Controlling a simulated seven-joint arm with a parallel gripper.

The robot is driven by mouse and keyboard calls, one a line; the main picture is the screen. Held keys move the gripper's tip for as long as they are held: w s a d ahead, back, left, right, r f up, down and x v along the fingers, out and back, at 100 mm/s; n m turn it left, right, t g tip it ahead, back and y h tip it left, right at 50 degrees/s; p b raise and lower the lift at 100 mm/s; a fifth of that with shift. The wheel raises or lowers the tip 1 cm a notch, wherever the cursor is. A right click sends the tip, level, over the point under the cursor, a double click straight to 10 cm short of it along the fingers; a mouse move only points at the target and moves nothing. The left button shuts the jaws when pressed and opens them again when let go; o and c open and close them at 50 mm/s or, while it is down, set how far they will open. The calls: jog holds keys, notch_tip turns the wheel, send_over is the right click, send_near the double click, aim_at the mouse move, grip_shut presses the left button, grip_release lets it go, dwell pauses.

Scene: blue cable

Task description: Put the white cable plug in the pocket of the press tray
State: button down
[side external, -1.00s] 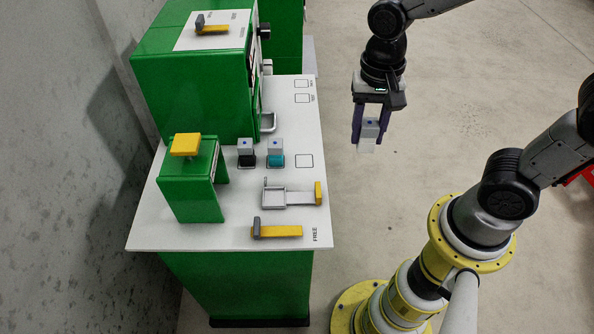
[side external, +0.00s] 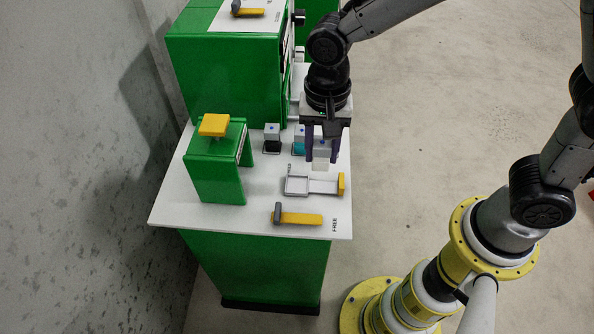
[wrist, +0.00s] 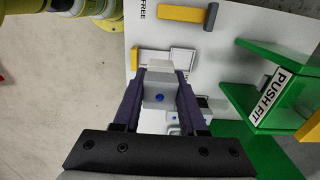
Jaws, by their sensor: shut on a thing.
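My gripper (side external: 321,154) is shut on the white cable plug (side external: 320,165), a pale block with a grey upper part. The plug hangs upright between the dark fingers, and in the wrist view the plug (wrist: 159,92) shows a blue dot. The press tray (side external: 325,187) lies on the white table top, with a yellow handle at its right end. Its square pocket (side external: 298,185) is empty, at the tray's left end. In the side view the plug appears just behind the tray and apart from it; its exact height is unclear.
A plug in a black holder (side external: 272,141) and one in a teal holder (side external: 299,146) stand behind the tray. A green press (side external: 215,175) with a yellow top is at left. A yellow bar (side external: 300,219) lies in front, and a large green cabinet (side external: 222,80) stands behind.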

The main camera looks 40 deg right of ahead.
jog(key=w+f, duration=0.1)
jog(key=f, duration=0.1)
jog(key=w+a+f, duration=0.2)
jog(key=w+f, duration=0.1)
jog(key=shift+f, duration=0.35)
jog(key=shift+w+a+f, duration=0.1)
jog(key=shift+w+f, duration=0.05)
jog(key=shift+f, duration=1.5)
jog(key=shift+f, duration=0.15)
jog(key=shift+c, duration=2.3)
grip_release()
